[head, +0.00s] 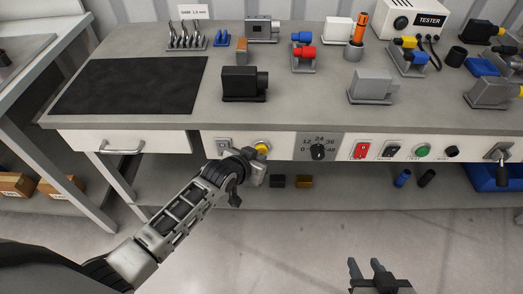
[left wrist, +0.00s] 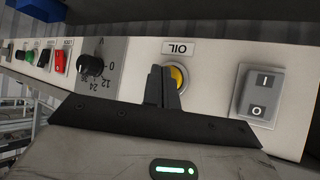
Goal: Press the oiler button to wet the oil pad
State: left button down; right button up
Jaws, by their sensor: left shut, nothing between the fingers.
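The yellow oiler button (head: 262,144) sits on the white front panel under the bench edge. In the left wrist view the button (left wrist: 179,74) is beside a label reading OIL (left wrist: 181,48). My left gripper (head: 260,154) is shut and empty, its fingertips right at the button. In the left wrist view its fingers (left wrist: 160,82) cover part of the button; I cannot tell whether they touch it. My right gripper (head: 366,266) is open and empty, low in front of the bench.
A rocker switch (head: 223,146) is left of the button, a voltage dial (head: 318,151) and red switch (head: 361,150) are right. A black block (head: 243,84), grey block (head: 371,87) and black mat (head: 130,85) lie on the bench. A shelf runs below.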

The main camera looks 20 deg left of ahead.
pick_arm(q)
jog(key=shift+s+d, duration=0.15)
jog(key=shift+s, duration=0.4)
jog(key=s+d+p, duration=0.1)
jog(key=s+p, duration=0.3)
jog(key=s, duration=0.1)
jog(key=shift+s+d, duration=0.35)
jog(key=shift+s, duration=0.05)
dwell(0.6)
